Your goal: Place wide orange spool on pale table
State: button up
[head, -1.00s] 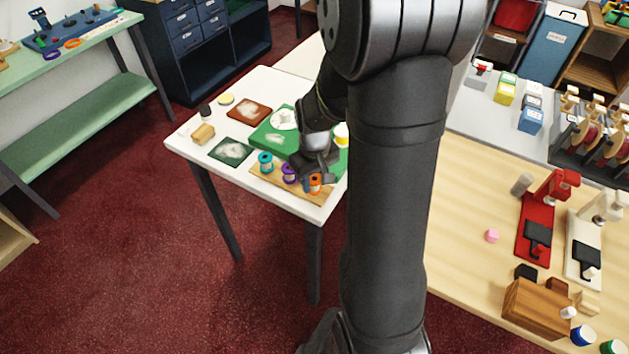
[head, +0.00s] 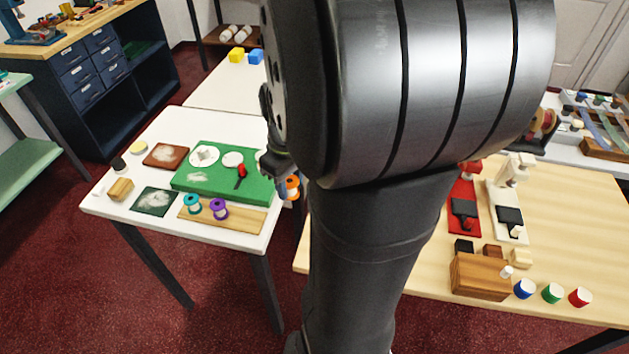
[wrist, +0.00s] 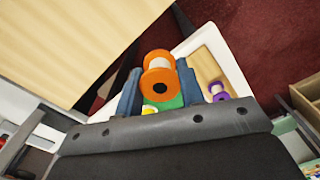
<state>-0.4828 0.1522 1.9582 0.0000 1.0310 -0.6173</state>
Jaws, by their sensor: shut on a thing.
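The wide orange spool (head: 292,187) is held between the two fingers of my gripper (wrist: 159,68). It is raised near the right edge of the white table (head: 110,207). In the wrist view the orange spool (wrist: 158,83) shows its round end and a pale middle. My gripper's fingers press on its two sides. Much of my gripper is hidden behind my arm in the head view. The light wood table (head: 400,280) lies to the right, across a gap. A cream table (head: 215,92) stands at the back. I cannot tell which one is called pale.
A teal spool (head: 192,204) and a purple spool (head: 218,209) stand on a wooden board (head: 247,219). A wooden box (head: 480,277) and several coloured cylinders are on the light wood table, whose front left is bare.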

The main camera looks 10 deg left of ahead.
jog(key=shift+w+d+r, duration=0.1)
jog(key=shift+w+d, duration=0.05)
jog(key=shift+d, duration=0.05)
jog(key=w+d+f+m, duration=0.1)
jog(key=w+d+m, duration=0.3)
jog(key=d, duration=0.8)
jog(key=w+d+m, duration=0.3)
jog(key=w+d, duration=0.3)
jog(key=d, duration=0.5)
jog(key=w+d+f+m, duration=0.1)
jog(key=w+d+m, duration=0.3)
jog(key=d, duration=0.8)
jog(key=s+d+f+m, duration=0.15)
jog(key=s+d, duration=0.45)
jog(key=d, duration=0.6)
jog(key=s+d+f+m, duration=0.1)
jog(key=s+d+m, duration=0.3)
jog(key=d, duration=0.7)
jog(key=s+d+f+m, duration=0.1)
jog(key=s+d+m, duration=0.1)
jog(key=s+d, duration=0.75)
send_over(552, 252)
jog(key=shift+n, duration=0.25)
notch_tip(552, 252, down, 7)
jog(key=shift+s+a, duration=0.1)
jog(key=shift+f, duration=2)
